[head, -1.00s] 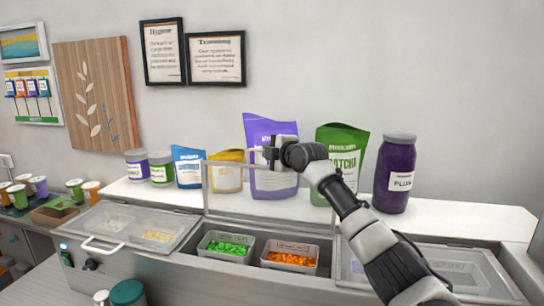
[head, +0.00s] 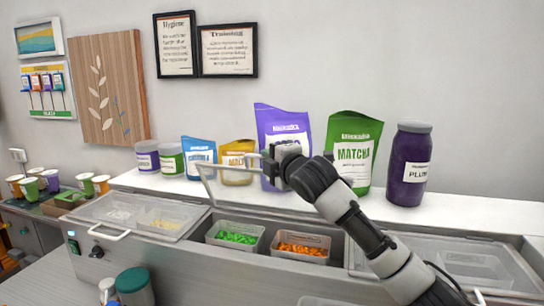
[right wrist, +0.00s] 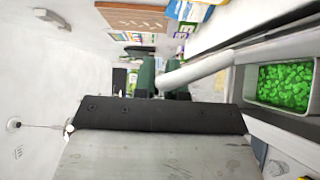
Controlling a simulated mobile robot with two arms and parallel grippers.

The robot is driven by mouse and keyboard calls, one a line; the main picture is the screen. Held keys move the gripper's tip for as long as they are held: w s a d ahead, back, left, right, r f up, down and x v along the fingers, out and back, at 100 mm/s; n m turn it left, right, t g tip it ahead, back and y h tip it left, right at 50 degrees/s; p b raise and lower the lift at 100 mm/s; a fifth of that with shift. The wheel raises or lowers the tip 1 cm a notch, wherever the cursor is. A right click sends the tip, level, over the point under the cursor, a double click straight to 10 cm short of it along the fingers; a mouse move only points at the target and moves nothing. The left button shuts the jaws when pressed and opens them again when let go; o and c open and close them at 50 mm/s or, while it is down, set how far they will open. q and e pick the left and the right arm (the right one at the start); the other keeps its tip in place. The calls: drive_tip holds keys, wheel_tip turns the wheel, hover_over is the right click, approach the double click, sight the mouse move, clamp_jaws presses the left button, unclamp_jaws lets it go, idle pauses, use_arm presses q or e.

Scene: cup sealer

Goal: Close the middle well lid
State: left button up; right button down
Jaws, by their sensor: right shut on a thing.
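The clear middle well lid (head: 205,187) stands raised and tilted above the open middle well in the head view. Its right part is hidden behind my right arm. My right gripper (head: 268,162) is shut on the lid's handle at the raised top edge. In the right wrist view the pale handle bar (right wrist: 196,68) runs between the dark fingers (right wrist: 163,78). Below the lid, the open well holds a tub of green pieces (head: 236,234) and a tub of orange pieces (head: 303,243). My left gripper is out of view.
The left well lid (head: 122,213) and right well lid (head: 470,262) lie closed. Behind the wells, a white shelf holds a purple bag (head: 284,120), a green matcha bag (head: 353,152), a plum jar (head: 408,166) and smaller packs. Cups (head: 50,180) stand at far left.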

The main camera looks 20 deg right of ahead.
drive_tip(key=shift+f, duration=0.1)
drive_tip(key=c, duration=1.2)
unclamp_jaws()
